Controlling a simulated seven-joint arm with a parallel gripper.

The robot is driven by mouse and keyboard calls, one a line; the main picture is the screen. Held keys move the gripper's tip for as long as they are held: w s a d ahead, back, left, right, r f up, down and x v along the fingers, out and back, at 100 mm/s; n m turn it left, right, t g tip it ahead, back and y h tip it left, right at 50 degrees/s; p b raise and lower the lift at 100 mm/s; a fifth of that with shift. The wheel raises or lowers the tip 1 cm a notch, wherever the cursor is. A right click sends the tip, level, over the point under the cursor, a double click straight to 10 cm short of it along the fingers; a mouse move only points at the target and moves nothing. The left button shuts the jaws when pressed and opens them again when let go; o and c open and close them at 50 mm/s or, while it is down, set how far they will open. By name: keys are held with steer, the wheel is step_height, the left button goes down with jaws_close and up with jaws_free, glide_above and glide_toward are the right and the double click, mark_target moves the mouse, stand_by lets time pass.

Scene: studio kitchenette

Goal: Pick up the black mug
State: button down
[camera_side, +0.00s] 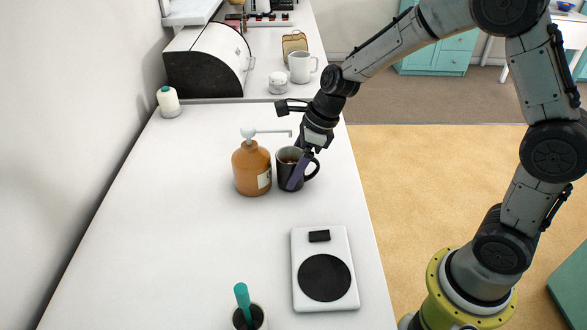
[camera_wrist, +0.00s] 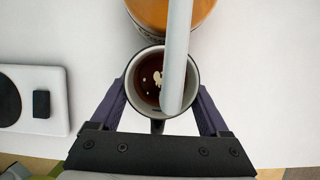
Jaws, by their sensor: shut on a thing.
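The black mug (camera_side: 289,177) stands upright on the white counter, close to the right of an orange pump bottle in the side view. Its handle points right there. In the wrist view the mug (camera_wrist: 133,66) shows from above, with a pale rim and dark brown liquid inside. My gripper (camera_side: 298,172) comes down on the mug from above right. In the wrist view my gripper (camera_wrist: 160,88) has one purple finger on each side of the mug and is shut on it. The bottle's pale spout crosses over the mug in that view. The mug's base looks to be at the counter.
The orange pump bottle (camera_side: 252,170) stands right beside the mug, its spout (camera_side: 272,132) reaching toward my gripper. A white scale (camera_side: 305,265) and a cup with a teal-handled tool (camera_side: 242,295) lie nearer. A white mug (camera_side: 301,67) and bread box (camera_side: 207,60) stand farther back. The counter's left is clear.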

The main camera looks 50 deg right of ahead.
mark_target(295, 154)
steer(key=shift+r, duration=0.15)
steer(key=shift+w+r, duration=0.1)
steer(key=shift+r, duration=1.4)
steer(key=shift+d+r, duration=0.15)
steer(key=shift+r, duration=0.05)
steer(key=s+d, duration=1.2)
steer(key=shift+s+d, duration=0.15)
steer(key=shift+s, duration=0.2)
steer(key=shift+s+d, duration=0.1)
stand_by(2.3)
